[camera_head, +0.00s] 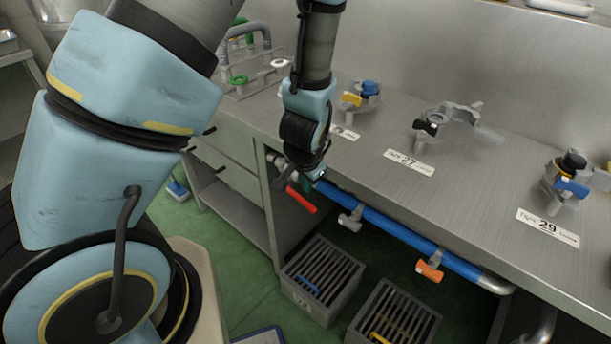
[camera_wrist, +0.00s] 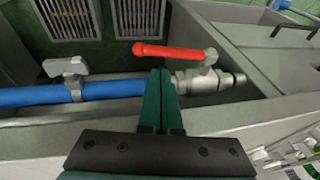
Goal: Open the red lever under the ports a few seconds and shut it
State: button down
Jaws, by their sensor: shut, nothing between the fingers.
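The red lever (camera_head: 301,199) is on a metal valve under the front edge of the steel bench. In the wrist view the lever (camera_wrist: 168,51) reaches left from the valve body (camera_wrist: 210,82), roughly along the pipe line. My gripper (camera_head: 302,186) is at the lever, pointing down beside the bench edge. In the wrist view its green fingers (camera_wrist: 160,76) are shut with nothing between them. Their tips lie just on the near side of the lever's handle; I cannot tell whether they touch it. The fingers hide part of the pipe.
A blue pipe (camera_head: 391,228) runs under the bench edge, with a grey lever (camera_head: 351,218) and an orange lever (camera_head: 430,270). Ports with number plates (camera_head: 409,162) stand on the bench top. Slatted grey crates (camera_head: 308,315) stand on the green floor below.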

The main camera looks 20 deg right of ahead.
aim_at(296, 196)
jog(key=shift+x, duration=2)
jog(key=shift+s+d+f+t, duration=0.1)
jog(key=shift+f+t, duration=0.1)
jog(key=shift+t, duration=0.1)
